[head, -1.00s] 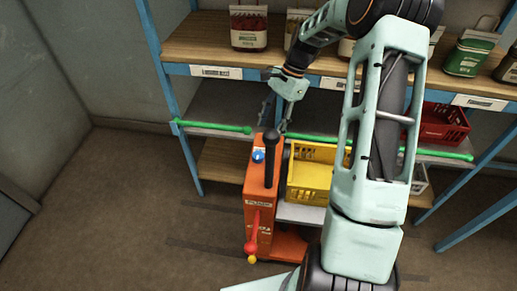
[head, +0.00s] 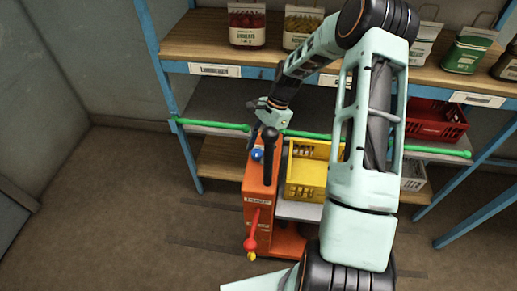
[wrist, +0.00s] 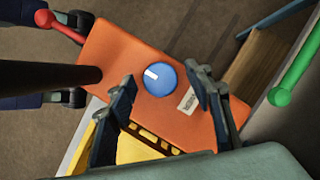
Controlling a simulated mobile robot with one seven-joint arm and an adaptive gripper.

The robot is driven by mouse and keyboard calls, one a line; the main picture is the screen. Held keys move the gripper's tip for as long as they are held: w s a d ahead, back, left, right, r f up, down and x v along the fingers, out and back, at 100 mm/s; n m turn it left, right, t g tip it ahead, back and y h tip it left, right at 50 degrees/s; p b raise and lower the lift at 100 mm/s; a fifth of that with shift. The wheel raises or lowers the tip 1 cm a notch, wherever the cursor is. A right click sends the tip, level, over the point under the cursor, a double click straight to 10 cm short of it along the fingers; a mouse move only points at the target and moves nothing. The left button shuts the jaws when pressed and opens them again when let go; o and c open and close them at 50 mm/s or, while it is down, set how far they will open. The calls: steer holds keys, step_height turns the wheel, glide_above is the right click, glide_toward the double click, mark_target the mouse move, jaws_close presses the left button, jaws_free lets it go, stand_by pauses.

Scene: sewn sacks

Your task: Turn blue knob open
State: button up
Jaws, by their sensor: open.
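The blue knob (wrist: 159,78) sits on the top face of an orange cabinet (wrist: 125,50), with a white mark on it pointing to the left in the wrist view. In the head view the knob (head: 257,154) is partly seen beside a black post. My gripper (wrist: 163,90) is open and empty, with its two fingers to either side of the knob in the picture. I cannot tell how far above the knob the fingertips are. In the head view my gripper (head: 262,125) is over the back of the cabinet (head: 258,190), its fingers mostly hidden.
The black post (head: 270,158) rises close beside the knob. A red lever (head: 251,240) is on the cabinet's front. A yellow crate (head: 303,178) stands to the right. A green rail (head: 210,125) runs along the shelf behind. Open floor lies to the left.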

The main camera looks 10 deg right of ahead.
steer(key=shift+c, duration=0.4)
steer(key=c, duration=1.1)
